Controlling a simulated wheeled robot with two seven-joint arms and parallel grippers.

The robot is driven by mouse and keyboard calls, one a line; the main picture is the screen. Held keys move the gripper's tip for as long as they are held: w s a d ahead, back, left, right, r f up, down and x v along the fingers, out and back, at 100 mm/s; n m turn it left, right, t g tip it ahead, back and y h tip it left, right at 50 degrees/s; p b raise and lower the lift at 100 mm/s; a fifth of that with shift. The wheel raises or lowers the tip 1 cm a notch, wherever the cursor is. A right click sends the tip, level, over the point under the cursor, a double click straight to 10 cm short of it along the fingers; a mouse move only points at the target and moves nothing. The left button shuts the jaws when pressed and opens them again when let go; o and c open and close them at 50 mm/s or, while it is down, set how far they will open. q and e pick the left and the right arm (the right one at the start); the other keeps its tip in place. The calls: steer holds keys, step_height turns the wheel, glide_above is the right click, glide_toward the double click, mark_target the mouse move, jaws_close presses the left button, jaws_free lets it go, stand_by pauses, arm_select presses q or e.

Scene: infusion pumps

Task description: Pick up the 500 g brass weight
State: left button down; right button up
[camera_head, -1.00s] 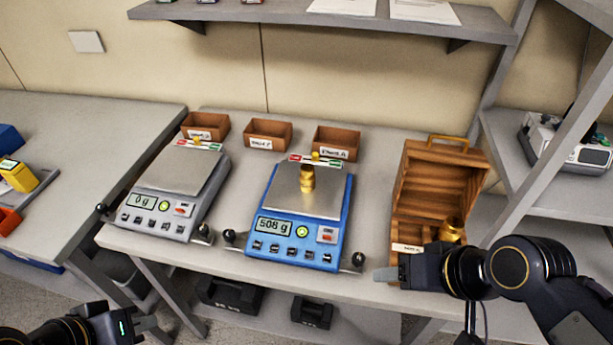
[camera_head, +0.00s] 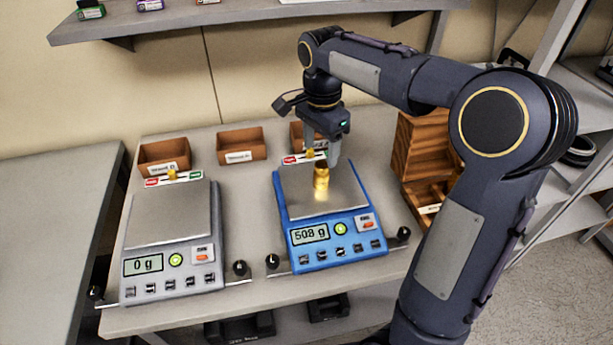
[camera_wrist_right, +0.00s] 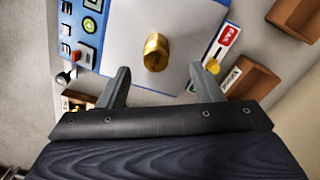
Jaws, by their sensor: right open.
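The brass weight (camera_head: 321,178) stands upright on the steel pan of the blue scale (camera_head: 335,238), whose display reads 508 g. It also shows in the right wrist view (camera_wrist_right: 156,52), just beyond the fingertips and roughly centred between them. My right gripper (camera_head: 322,157) points down over the back of the blue scale, open and empty. Its two spread fingers also show in the right wrist view (camera_wrist_right: 159,72). No finger visibly touches the weight. My left gripper is out of view.
A grey scale (camera_head: 172,252) reading 0 g stands left of the blue one. Small brown bins (camera_head: 241,144) line the back of the table. A wooden weight box (camera_head: 422,150) is at the right, partly hidden by my right arm. A shelf (camera_head: 240,22) hangs above.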

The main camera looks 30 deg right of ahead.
mark_target(321, 165)
steer(key=f, duration=0.7)
steer(key=shift+s+f, duration=0.15)
steer(key=shift+s, duration=0.1)
